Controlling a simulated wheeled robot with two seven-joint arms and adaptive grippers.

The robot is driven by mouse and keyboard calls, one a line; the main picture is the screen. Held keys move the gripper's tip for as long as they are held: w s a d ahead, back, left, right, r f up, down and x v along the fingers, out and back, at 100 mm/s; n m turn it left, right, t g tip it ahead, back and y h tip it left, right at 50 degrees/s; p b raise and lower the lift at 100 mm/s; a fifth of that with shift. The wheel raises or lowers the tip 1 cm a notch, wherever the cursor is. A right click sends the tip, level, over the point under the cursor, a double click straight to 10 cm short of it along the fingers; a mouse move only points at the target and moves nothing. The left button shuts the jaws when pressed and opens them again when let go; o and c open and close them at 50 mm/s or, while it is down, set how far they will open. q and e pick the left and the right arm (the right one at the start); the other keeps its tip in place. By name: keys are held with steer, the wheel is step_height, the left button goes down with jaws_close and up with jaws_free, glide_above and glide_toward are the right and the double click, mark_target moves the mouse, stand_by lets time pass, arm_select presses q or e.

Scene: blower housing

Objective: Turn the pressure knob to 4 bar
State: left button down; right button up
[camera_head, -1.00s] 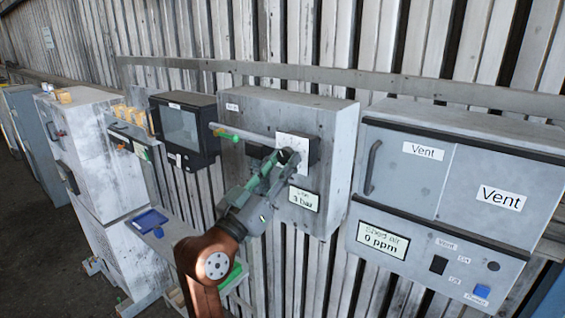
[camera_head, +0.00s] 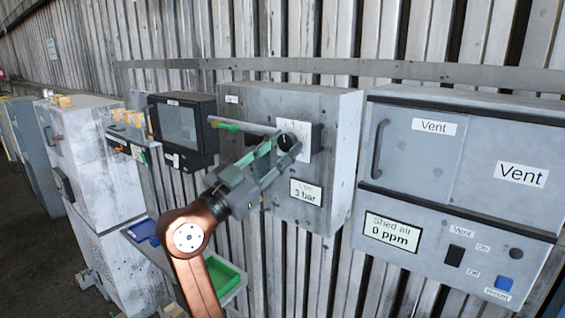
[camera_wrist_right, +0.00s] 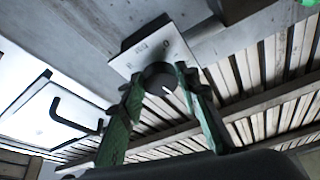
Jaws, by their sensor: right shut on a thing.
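The pressure knob (camera_head: 287,141) is dark and round, on a pale square plate (camera_head: 315,146) on the grey box. My right gripper (camera_head: 284,150) reaches it from the lower left, its two fingers at the knob and partly hiding it. In the right wrist view, the green fingers (camera_wrist_right: 158,92) stand on either side of the dark knob (camera_wrist_right: 160,76), shut on it. A light mark shows on the knob's face. The display (camera_head: 306,191) below the knob reads 3 bar. My left gripper is not in view.
A grey bar with a green piece (camera_head: 228,126) runs across the box front just left of the knob. A dark-framed screen (camera_head: 181,128) is farther left. The Vent cabinet (camera_head: 400,150) stands to the right. A green tray (camera_head: 222,273) lies below.

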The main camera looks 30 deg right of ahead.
steer(key=shift+m+g+b, duration=0.55)
steer(key=shift+m+g, duration=0.05)
steer(key=shift+m, duration=0.5)
steer(key=o, duration=1.1)
steer(key=shift+w, duration=0.1)
steer(key=shift+o, duration=0.2)
steer(key=v, duration=1.2)
